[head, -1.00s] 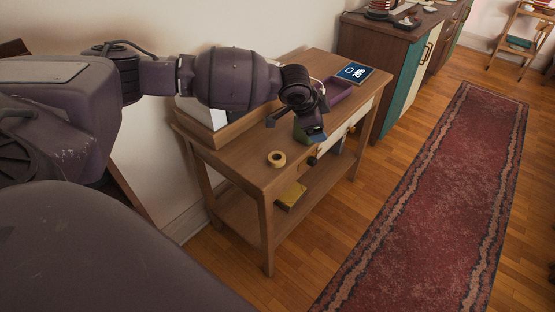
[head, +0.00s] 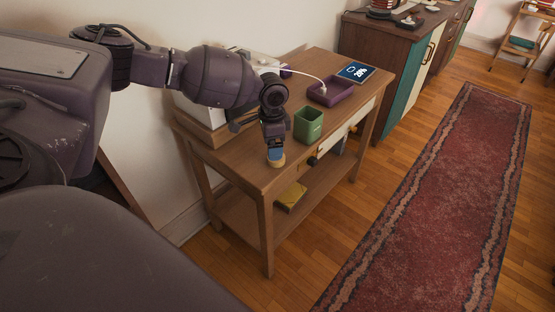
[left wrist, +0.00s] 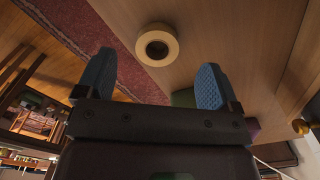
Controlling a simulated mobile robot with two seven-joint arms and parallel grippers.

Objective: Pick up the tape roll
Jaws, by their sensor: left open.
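The tan tape roll (left wrist: 141,46) lies on the wooden table top in the left wrist view, its round hole showing. In the head view only a sliver of the tape roll (head: 277,163) shows beneath my left gripper (head: 275,155), which hides the rest. In the left wrist view, the blue fingers of my left gripper (left wrist: 153,88) are spread apart and empty. The roll shows beyond the fingertips, roughly between them. My right gripper is in neither view.
A purple tray (head: 331,92) and a small dark-blue display (head: 356,72) are farther back. A red rug (head: 440,190) lies right.

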